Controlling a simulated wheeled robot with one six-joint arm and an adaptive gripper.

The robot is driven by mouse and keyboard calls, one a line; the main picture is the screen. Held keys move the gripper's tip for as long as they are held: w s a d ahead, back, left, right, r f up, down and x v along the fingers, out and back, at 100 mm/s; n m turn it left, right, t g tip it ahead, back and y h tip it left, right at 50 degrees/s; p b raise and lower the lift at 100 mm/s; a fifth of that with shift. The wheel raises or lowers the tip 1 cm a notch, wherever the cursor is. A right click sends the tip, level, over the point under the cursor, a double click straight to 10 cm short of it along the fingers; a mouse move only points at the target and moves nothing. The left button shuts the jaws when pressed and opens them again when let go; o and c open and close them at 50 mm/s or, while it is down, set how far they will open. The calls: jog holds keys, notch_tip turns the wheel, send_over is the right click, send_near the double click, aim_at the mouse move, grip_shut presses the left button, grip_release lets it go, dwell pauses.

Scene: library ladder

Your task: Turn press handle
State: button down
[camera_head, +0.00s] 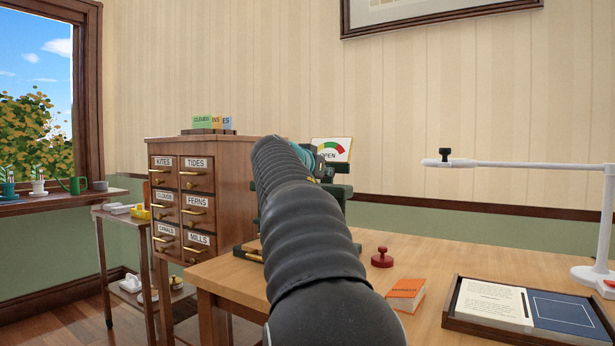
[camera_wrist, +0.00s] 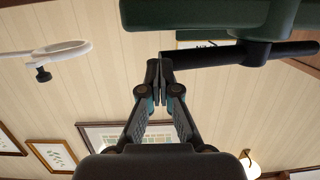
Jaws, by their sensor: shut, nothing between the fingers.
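The green press (camera_head: 340,193) stands on the wooden table, mostly hidden behind my arm in the head view. A gauge card reading "OPEN" (camera_head: 332,150) shows at it. In the wrist view, a dark green part of the press (camera_wrist: 195,14) spans the top. Below it a black bar, seemingly the press handle (camera_wrist: 225,55), runs from the right edge to the middle. My gripper (camera_wrist: 159,72) is shut and empty, its fingertips at the left end of this bar. Whether they touch it, I cannot tell. In the head view my arm hides the fingertips.
On the table are a red stamp (camera_head: 382,258), an orange book (camera_head: 406,290), a tray (camera_head: 455,322) with papers, and a white lamp arm (camera_head: 530,164). A drawer cabinet (camera_head: 185,205) stands left of the press.

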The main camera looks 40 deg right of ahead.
jog(key=shift+s+d+f+b, duration=0.15)
jog(key=shift+d+b, duration=0.2)
jog(key=shift+d, duration=1.1)
jog(key=shift+r, duration=0.2)
jog(key=shift+s, duration=0.1)
jog(key=s+b+v, duration=0.1)
jog(key=b+v, duration=0.2)
jog(key=v, duration=1.1)
jog(key=shift+s+d, duration=0.35)
jog(key=shift+f, duration=0.1)
